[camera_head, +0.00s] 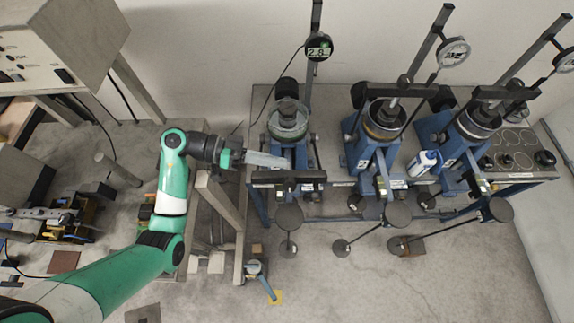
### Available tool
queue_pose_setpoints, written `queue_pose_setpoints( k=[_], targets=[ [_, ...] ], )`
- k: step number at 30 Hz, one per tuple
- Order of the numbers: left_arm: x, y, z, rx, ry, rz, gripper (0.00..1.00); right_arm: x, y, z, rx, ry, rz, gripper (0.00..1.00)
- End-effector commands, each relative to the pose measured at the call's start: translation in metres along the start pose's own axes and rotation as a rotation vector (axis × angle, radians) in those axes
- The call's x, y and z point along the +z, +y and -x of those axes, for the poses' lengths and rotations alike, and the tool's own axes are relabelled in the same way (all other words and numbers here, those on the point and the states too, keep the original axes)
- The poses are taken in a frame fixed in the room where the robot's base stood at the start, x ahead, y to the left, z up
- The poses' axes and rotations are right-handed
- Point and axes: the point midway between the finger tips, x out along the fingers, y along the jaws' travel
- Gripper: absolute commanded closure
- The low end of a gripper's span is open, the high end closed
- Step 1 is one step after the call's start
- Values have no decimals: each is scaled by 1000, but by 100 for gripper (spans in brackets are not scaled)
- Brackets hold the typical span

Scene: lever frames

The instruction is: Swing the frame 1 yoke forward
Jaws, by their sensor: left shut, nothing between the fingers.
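Three blue lever frames stand in a row on the bench. The leftmost frame (290,145) holds a round cell (288,118) and has a dial reading 2.8 (318,48) on its post. A dark crossbar, seemingly its yoke (288,178), lies across the near side of the cell, closer to the front than the crossbars of the other two frames. My left gripper (284,163) reaches in from the left, shut and empty, its pale fingers just behind this crossbar. I cannot tell whether they touch it. My right gripper is out of view.
The middle frame (372,160) and right frame (450,150) have dark crossbars over their cells. A white and blue bottle (422,162) stands between them. Lever arms with round discs (397,214) extend past the bench front. A black-knobbed plate (515,155) sits at right.

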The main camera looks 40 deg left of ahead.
Motion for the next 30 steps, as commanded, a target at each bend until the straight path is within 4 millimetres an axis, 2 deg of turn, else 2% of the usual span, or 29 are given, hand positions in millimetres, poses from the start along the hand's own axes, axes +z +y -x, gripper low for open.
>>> queue_pose_setpoints(
  k=[12,15,19,30],
  targets=[
    [4,1,-88,4,-3,0,100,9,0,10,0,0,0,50],
    [24,0,-90,2,-1,4,100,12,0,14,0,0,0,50],
    [36,0,-92,2,-1,3,100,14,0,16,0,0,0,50],
    [40,1,-93,2,0,0,100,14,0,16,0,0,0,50]
  ],
)
